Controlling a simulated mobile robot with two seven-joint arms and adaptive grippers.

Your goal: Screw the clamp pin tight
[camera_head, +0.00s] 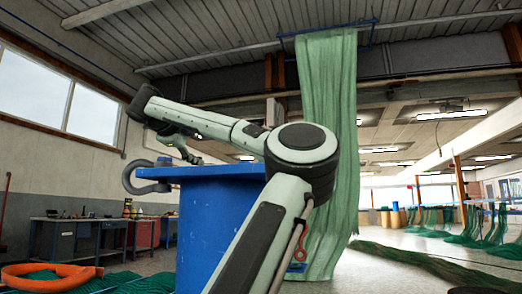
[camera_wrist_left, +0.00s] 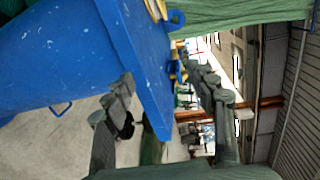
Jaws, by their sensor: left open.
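A grey curved clamp (camera_head: 133,178) sits at the left edge of the blue stand's top (camera_head: 225,171). I cannot make out its pin clearly. My left gripper (camera_head: 190,154) is open, just above the stand's top, to the right of and slightly higher than the clamp. In the left wrist view the two grey fingers of my left gripper (camera_wrist_left: 162,80) are spread apart, with the blue stand (camera_wrist_left: 60,55) behind and between them. I see nothing held there. I cannot tell whether a finger touches the stand. My right gripper is not in view.
A long green net (camera_head: 329,120) hangs from a ceiling bar behind the stand. An orange ring (camera_head: 50,277) lies at the lower left, before a workbench (camera_head: 68,236) and a red cabinet (camera_head: 142,233). Open floor (camera_head: 375,270) lies to the right.

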